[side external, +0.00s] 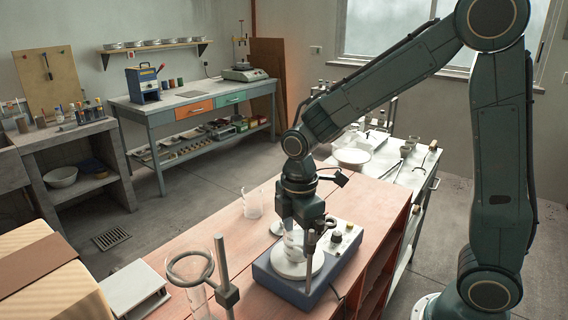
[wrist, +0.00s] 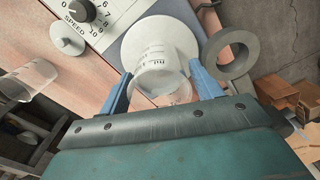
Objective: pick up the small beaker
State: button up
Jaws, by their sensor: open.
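A small clear glass beaker (side external: 293,240) with white markings stands on the round white plate (side external: 290,268) of the blue stirrer (side external: 322,262). In the wrist view the beaker (wrist: 158,68) appears between the two blue fingers of my gripper (wrist: 161,82). The fingers are apart, with a visible space on each side of the glass. In the side view my gripper (side external: 295,228) points down over the stirrer and partly hides the beaker. Another clear beaker (side external: 252,204) stands on the bench to the left; it shows at the left of the wrist view (wrist: 34,76).
A rod with a clamp (side external: 311,250) stands beside the plate. A grey ring (wrist: 229,55) is close to the right finger in the wrist view. A ring stand (side external: 222,275) and tall glass vessel (side external: 200,298) occupy the front. The stirrer's knobs (side external: 337,237) face right.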

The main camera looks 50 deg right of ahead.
dwell(0.3)
jog(key=c, duration=0.9)
jog(key=shift+o, duration=0.2)
jog(key=shift+r, duration=0.15)
notch_tip(320, 180, up, 20)
dwell(0.5)
